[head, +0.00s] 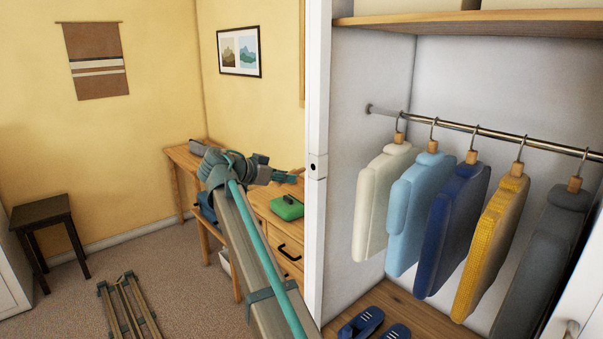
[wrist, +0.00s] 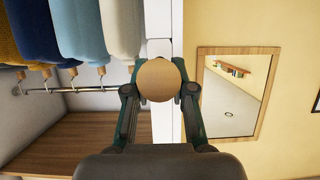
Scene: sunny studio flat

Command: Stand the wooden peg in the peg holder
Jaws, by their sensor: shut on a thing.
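The wooden peg (wrist: 160,80) shows in the wrist view as a round, light-brown end between my fingertips. My gripper (wrist: 159,88) is shut on it, one finger on each side. In the head view my gripper (head: 286,177) is raised near the desk, and I cannot make out the peg there. A green block (head: 287,208) with a small dark piece on top lies on the desk below my gripper. I cannot tell whether it is the peg holder, and no other holder is clear in either view.
The wooden desk (head: 262,205) with drawers stands against the yellow wall. A white wardrobe edge (head: 317,130) rises just right of my arm, with several hanging garments (head: 452,215) beyond it. A dark stool (head: 42,217) stands far left. A mirror (wrist: 233,90) shows in the wrist view.

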